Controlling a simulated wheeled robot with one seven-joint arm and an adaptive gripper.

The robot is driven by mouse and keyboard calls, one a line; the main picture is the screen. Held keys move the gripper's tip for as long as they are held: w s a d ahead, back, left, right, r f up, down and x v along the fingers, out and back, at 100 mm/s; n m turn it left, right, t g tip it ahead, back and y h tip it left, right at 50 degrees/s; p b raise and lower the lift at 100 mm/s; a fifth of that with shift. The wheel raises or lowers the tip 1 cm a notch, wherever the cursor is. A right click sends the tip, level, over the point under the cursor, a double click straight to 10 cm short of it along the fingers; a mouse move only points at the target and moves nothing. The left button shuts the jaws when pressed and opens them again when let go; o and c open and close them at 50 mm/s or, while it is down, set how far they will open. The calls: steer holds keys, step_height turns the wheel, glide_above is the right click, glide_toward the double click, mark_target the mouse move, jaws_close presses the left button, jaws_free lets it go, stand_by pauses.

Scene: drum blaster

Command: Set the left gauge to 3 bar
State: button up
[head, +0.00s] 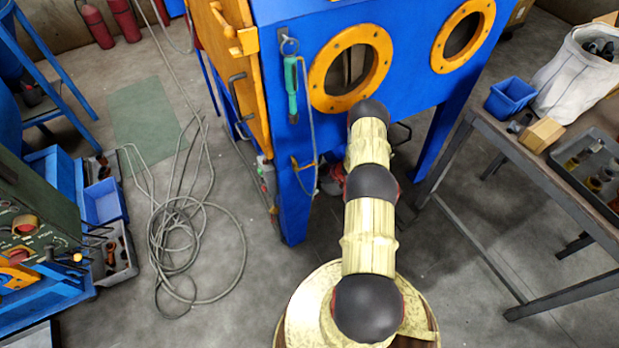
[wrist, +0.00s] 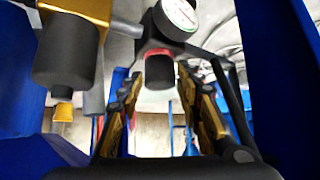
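In the wrist view, a round gauge (wrist: 179,17) with a white face and dark rim is at the top centre; its reading is too small to make out. Below it is a dark regulator body with a black knob (wrist: 160,73) and a red ring. My gripper (wrist: 163,82) is open, its two gold-and-black fingers to the left and right of the knob in the picture. I cannot tell whether they touch it. Only one gauge shows, so I cannot tell if it is the left one. In the head view my arm hides the gripper and gauge.
A gold fitting with a dark cylinder (wrist: 66,50) hangs at left in the wrist view, and blue posts (wrist: 290,70) flank the scene. In the head view the blue blast cabinet (head: 285,190) stands ahead, a workbench (head: 520,160) right, and a coiled hose (head: 185,235) on the left floor.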

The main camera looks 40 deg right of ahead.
steer(key=c, duration=0.8)
steer(key=shift+r+m+h+p, duration=0.1)
steer(key=shift+m+h+p, duration=0.3)
steer(key=shift+m+h, duration=0.25)
steer(key=shift+m+h+p, duration=0.35)
steer(key=shift+m+h, duration=0.7)
steer(key=shift+m, duration=0.4)
steer(key=o, duration=1.2)
